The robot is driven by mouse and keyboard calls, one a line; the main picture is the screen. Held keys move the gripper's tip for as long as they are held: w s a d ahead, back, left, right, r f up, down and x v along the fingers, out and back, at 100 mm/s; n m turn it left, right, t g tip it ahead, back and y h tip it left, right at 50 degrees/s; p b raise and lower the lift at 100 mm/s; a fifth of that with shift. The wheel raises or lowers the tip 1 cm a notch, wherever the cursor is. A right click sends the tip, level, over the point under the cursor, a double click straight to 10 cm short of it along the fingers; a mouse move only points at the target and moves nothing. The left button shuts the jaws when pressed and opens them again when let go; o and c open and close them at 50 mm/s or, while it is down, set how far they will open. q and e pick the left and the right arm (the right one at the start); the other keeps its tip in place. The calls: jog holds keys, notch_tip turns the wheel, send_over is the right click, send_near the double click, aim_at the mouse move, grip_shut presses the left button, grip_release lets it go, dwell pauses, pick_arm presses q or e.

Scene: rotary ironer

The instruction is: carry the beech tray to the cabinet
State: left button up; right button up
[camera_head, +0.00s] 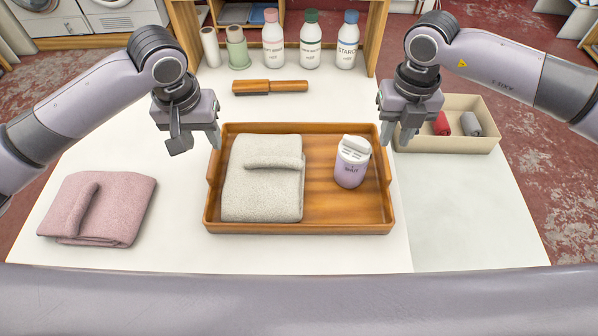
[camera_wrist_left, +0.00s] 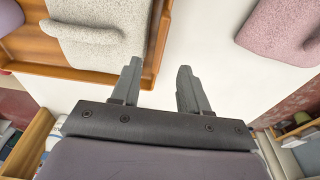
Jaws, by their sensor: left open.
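The beech tray (camera_head: 300,228) lies on the white table and also shows in the left wrist view (camera_wrist_left: 30,45). In it are a folded grey towel (camera_head: 262,185) at the left and a lilac-and-white tub (camera_head: 351,165) at the right. My left gripper (camera_head: 197,142) is open and empty near the tray's back left corner; in the left wrist view its fingertips (camera_wrist_left: 159,66) are apart, one by the tray's edge. My right gripper (camera_head: 397,132) is near the tray's back right corner; its fingers look apart with nothing between them.
A folded pink towel (camera_head: 98,207) lies left of the tray. A wooden-handled brush (camera_head: 270,87) lies behind it, before a shelf with several bottles (camera_head: 310,45). A cream bin (camera_head: 470,146) with rolled items stands at the right. The table's right front is bare.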

aim_at(212, 158)
pick_arm(q)
jog(key=shift+w+f, duration=0.2)
jog(key=shift+f, duration=0.95)
jog(key=shift+w+f, duration=0.15)
jog(key=shift+f, duration=1.05)
jog(key=shift+w+f, duration=0.2)
jog(key=shift+f, duration=0.95)
pick_arm(e)
jog(key=shift+f, duration=3.5)
pick_arm(q)
jog(key=c, duration=0.7)
pick_arm(e)
grip_shut()
pick_arm(q)
grip_shut()
jog(key=shift+r, duration=0.1)
pick_arm(e)
jog(key=shift+w+r, duration=0.1)
